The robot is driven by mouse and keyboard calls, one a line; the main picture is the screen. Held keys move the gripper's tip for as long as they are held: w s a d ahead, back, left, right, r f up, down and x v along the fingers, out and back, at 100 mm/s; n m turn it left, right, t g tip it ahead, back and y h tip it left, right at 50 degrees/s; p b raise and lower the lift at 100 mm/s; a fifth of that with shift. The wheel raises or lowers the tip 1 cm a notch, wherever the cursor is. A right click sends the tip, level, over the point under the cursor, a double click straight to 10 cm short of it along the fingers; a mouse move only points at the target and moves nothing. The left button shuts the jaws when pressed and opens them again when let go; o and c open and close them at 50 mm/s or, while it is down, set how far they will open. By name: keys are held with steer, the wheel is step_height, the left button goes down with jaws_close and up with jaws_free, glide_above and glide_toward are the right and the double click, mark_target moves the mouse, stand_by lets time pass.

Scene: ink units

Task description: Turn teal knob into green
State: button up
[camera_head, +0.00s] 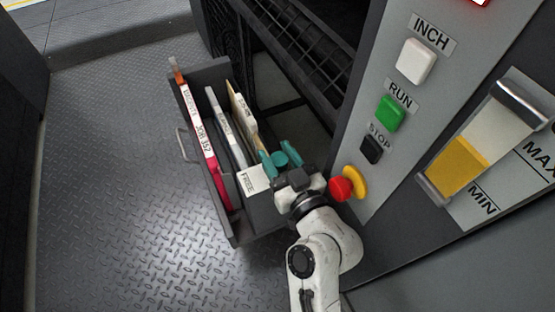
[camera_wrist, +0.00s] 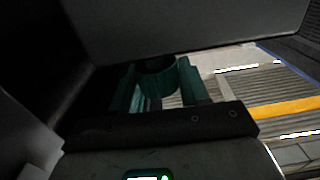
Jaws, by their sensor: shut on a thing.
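The teal knob (camera_head: 281,160) is a small round piece between the teal fingers of my gripper (camera_head: 279,156), near the open drawer's right side. My gripper is shut on it. In the wrist view the knob (camera_wrist: 155,66) shows as a dark teal round top between the two fingers (camera_wrist: 157,84), under a large grey surface. Its pointer and any green mark around it are hidden or too dark to tell.
The open drawer (camera_head: 232,226) holds several upright folders and a card marked FREE (camera_head: 250,181). The panel at right carries white, green (camera_head: 390,113) and black buttons, a red knob with yellow collar (camera_head: 357,182), and a gauge (camera_head: 458,165). The floor at left is clear.

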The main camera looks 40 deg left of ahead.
steer(key=shift+d+f+n+g+y, duration=0.25)
steer(key=shift+n+g, duration=0.35)
steer(key=shift+g, duration=0.3)
steer(key=o, duration=0.9)
steer(key=shift+r, duration=0.15)
steer(key=shift+o, duration=0.2)
steer(key=shift+s+a+m+t, duration=0.15)
steer(key=shift+m+t, duration=0.25)
steer(key=shift+t, duration=0.2)
steer(key=m+t+p, duration=0.1)
steer(key=p, duration=0.1)
steer(key=t+h+p, duration=0.1)
steer(key=p, duration=0.1)
steer(key=shift+r+m+t+h, duration=0.25)
steer(key=shift+r+m+t, duration=0.05)
steer(key=shift+m, duration=0.1)
steer(key=shift+p, duration=0.7)
steer(key=p, duration=0.3)
steer(key=m+t+p, duration=0.1)
steer(key=p, duration=0.2)
steer(key=shift+a+r+t+h, duration=0.1)
steer(key=shift+a+t+h, duration=0.1)
steer(key=shift+t+h, duration=0.15)
